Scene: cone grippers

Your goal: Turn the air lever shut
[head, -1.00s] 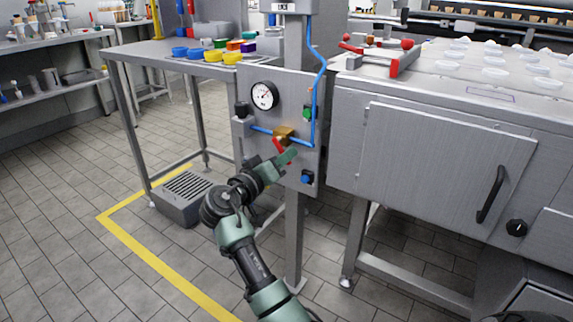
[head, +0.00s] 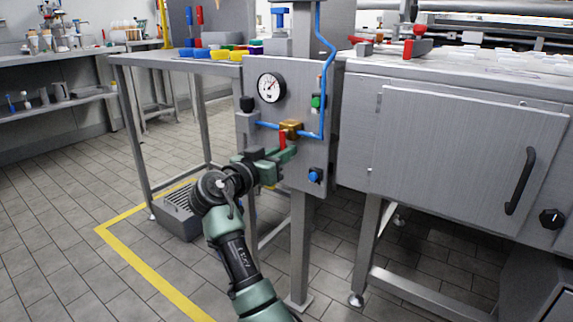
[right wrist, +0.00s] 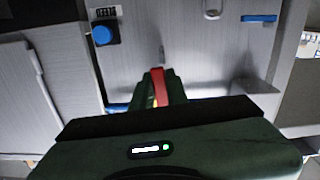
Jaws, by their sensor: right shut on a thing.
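The air lever (head: 282,139) is a short red handle hanging roughly straight down beside the brass valve (head: 292,128) on the grey panel. The valve sits in a line of blue tubing. My right gripper (head: 284,153) reaches the panel from below left and is shut on the lever. In the right wrist view the red lever (right wrist: 161,86) stands between the green fingers of my right gripper (right wrist: 162,92). The fingers hide the lever's lower end in the head view. My left gripper is not in view.
A large steel machine (head: 450,150) stands close on the right. A steel table (head: 180,58) stands on the left.

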